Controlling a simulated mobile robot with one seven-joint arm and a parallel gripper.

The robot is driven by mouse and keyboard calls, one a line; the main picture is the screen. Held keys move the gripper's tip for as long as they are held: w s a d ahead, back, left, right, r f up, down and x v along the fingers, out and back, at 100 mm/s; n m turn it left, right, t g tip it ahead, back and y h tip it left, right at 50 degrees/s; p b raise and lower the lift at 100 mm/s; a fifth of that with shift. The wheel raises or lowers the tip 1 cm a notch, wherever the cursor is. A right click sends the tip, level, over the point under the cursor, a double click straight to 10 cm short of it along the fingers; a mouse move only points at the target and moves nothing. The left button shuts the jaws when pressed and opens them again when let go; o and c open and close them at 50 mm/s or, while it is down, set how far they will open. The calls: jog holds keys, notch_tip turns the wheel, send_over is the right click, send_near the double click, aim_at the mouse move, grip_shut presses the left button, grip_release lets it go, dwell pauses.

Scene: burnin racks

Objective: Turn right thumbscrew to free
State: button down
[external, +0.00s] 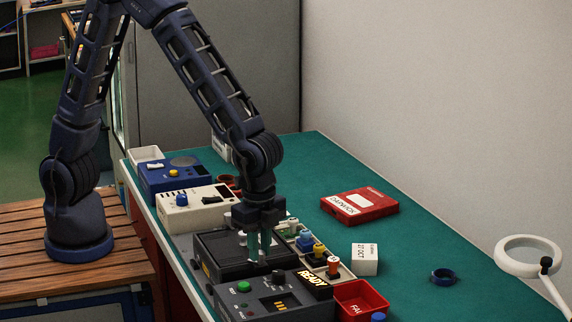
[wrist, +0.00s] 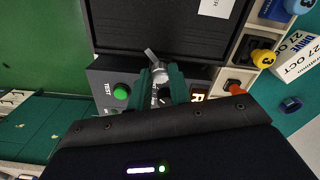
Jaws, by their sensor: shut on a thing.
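My gripper (external: 262,256) points down at the front part of the black box (external: 215,246) on the green bench. In the wrist view its two teal fingers (wrist: 161,84) are closed on a silver thumbscrew (wrist: 156,68) with a flat wing. The thumbscrew sits at the edge of the black box (wrist: 150,28), on the side towards the test panel. The fingers hide part of its lower end. In the external view the fingers cover the thumbscrew.
The test unit (external: 262,301) with a green button and a READY display (external: 314,281) stands close in front. Coloured plugs (external: 320,250) line the right side. A red bin (external: 360,300), a small white box (external: 365,260) and a red box (external: 360,205) lie further right. Bench behind these is clear.

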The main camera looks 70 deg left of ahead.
aim_at(260, 252)
jog(key=n, duration=0.4)
jog(key=shift+n, duration=0.3)
jog(key=n, duration=0.4)
jog(key=shift+n, duration=0.4)
jog(key=c, duration=1.3)
grip_release()
jog(key=shift+r, duration=0.1)
notch_tip(260, 252, up, 11)
